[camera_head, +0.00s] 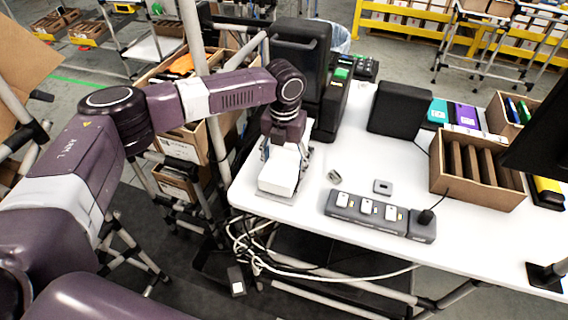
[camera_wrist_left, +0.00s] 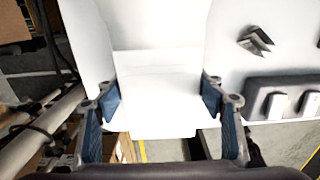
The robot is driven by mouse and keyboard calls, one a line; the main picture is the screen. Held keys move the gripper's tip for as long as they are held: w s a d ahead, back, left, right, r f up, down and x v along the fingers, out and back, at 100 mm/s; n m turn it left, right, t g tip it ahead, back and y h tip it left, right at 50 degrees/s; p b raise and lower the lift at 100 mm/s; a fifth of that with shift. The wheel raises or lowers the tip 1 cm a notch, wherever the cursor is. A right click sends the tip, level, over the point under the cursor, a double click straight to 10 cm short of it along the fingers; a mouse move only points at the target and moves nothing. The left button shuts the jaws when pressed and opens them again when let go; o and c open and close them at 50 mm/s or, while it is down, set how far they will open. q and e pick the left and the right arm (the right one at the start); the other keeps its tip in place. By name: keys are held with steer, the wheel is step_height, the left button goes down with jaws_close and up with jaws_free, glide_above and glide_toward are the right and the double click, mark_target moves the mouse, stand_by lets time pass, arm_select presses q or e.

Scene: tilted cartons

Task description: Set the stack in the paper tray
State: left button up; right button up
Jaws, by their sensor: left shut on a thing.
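A white stack of paper (camera_head: 279,172) is at the left end of the white table, near its front left corner. My left gripper (camera_head: 286,147) is above and behind it, pointing down, with its fingers shut on the stack's sides. In the left wrist view the stack (camera_wrist_left: 156,112) sits between the two blue-padded fingers (camera_wrist_left: 161,98). A pale flat edge (camera_head: 274,197) shows just below the stack; I cannot tell whether it is the paper tray or whether the stack rests on it. My right gripper is not in view.
A black printer-like machine (camera_head: 300,62) stands behind the gripper. A power strip (camera_head: 367,212), a small metal part (camera_head: 334,177) and a grey block (camera_head: 382,187) lie to the right. A divided carton (camera_head: 474,172) stands farther right. Cables (camera_head: 262,245) hang below the table's front edge.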

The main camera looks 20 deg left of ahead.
mark_target(284, 162)
arm_select(q)
steer(key=shift+f, duration=0.45)
steer(key=o, duration=1.6)
steer(key=shift+f, duration=0.1)
steer(key=shift+c, duration=0.2)
step_height(284, 162, up, 12)
steer(key=shift+f+b, duration=0.1)
steer(key=shift+b, duration=0.95)
steer(key=shift+r, duration=0.75)
